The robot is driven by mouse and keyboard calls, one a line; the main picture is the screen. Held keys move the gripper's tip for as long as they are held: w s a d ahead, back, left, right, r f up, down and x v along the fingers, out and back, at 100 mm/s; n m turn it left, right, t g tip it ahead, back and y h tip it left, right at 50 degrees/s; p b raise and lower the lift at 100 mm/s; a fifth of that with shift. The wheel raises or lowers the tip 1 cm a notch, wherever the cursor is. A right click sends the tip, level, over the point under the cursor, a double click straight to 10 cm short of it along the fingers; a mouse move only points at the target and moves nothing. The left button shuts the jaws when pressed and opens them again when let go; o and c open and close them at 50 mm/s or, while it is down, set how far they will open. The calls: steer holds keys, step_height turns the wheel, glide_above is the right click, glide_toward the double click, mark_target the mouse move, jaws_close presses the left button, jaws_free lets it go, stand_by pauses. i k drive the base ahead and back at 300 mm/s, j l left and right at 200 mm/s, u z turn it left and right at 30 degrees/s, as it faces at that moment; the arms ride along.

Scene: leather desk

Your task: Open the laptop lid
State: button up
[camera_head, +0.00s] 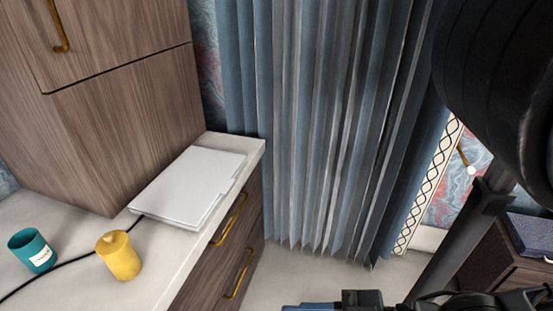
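The laptop (188,187) is a flat, pale grey-white slab lying on a light countertop (153,258). Its lid appears shut, with a stepped edge along its right side. Nothing of mine touches it. Black and blue parts that seem to belong to my arm's end (345,303) show at the bottom edge, well to the right of and nearer than the laptop. They are cut off by the frame, so I cannot see whether the fingers are open or shut.
A teal cup (33,250) and a yellow lidded jar (119,256) stand left of the laptop, with a black cable (75,259) running between them to it. A wooden cabinet (120,110) rises behind. Drawers with brass handles (229,220) are below. Curtains (320,120) hang at right.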

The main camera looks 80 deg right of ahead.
mark_target(184, 192)
steer(key=z, duration=1.1)
steer(key=k+l+z, duration=0.1)
steer(key=z, duration=0.3)
steer(key=k+l+z, duration=0.1)
steer(key=l+z, duration=0.35)
steer(key=j, duration=0.1)
